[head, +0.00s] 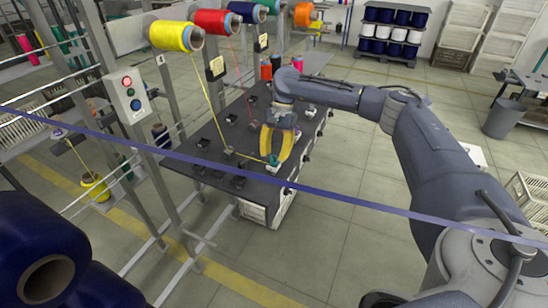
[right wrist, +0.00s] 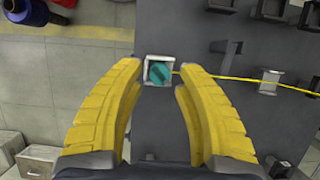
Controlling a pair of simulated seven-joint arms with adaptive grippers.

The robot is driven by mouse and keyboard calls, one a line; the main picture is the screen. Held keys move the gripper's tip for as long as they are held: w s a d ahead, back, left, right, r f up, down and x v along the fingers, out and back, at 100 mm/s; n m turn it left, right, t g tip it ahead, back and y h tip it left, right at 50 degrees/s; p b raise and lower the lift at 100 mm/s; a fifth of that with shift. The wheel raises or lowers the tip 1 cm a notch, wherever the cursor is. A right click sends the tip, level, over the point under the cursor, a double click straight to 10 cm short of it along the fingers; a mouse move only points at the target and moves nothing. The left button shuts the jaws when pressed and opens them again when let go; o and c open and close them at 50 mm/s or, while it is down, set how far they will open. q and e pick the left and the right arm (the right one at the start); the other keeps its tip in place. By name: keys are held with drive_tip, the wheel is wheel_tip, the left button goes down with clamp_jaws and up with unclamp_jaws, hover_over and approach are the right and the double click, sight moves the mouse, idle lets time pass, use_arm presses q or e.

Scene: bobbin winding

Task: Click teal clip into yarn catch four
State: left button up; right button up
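The teal clip (right wrist: 159,71) sits in a small white square-framed catch (right wrist: 148,80) at the table edge in the right wrist view. Yellow yarn (right wrist: 250,80) runs from the clip to the right, past a small grey post. In the head view the teal clip (head: 274,160) shows below my right gripper (head: 271,156). Its yellow fingers are spread on both sides of the clip, with gaps between, and hold nothing. How deep the clip sits in the catch, I cannot tell. My left gripper is not in view.
The dark table (head: 190,160) carries several small black fittings. A yellow spool (head: 175,36) and red spool (head: 213,21) hang on the rack behind. A control box (head: 127,95) stands left. A blue strand (head: 350,200) crosses the foreground near large navy spools (head: 40,250).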

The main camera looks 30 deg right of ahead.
drive_tip(key=v, duration=1)
drive_tip(key=shift+r, duration=0.3)
